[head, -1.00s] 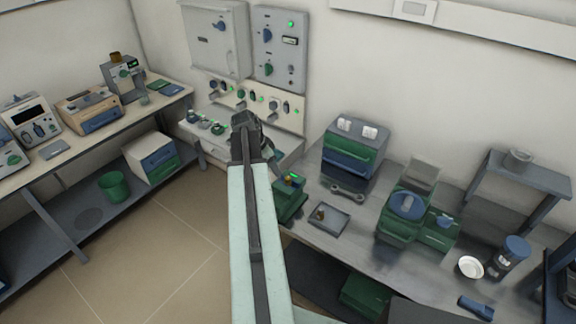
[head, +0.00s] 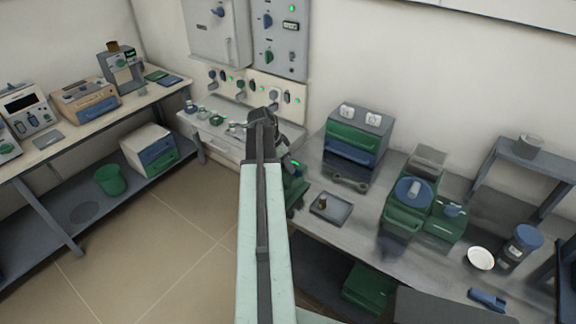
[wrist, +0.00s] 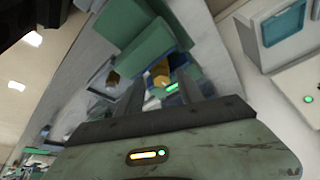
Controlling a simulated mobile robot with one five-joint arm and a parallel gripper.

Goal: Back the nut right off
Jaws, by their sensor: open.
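A yellow, brass-coloured nut (wrist: 160,73) shows in the wrist view on a green fixture (wrist: 148,48). My gripper (wrist: 162,86) is open, and its two dark fingers point toward the fixture. The nut appears between and beyond the fingertips, and I cannot tell how much gap is left. A green light shows beside the nut. In the head view the green fixture (head: 294,188) stands at the bench's left end, partly behind my arm. The nut is hidden there.
A shallow tray (head: 345,212) holding a small brass piece lies right of the fixture. A wrench (head: 350,183) lies behind it, before a green-and-blue box (head: 352,145). A green-and-blue machine (head: 410,205) stands farther right. A wall panel (head: 255,92) with knobs is behind my arm.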

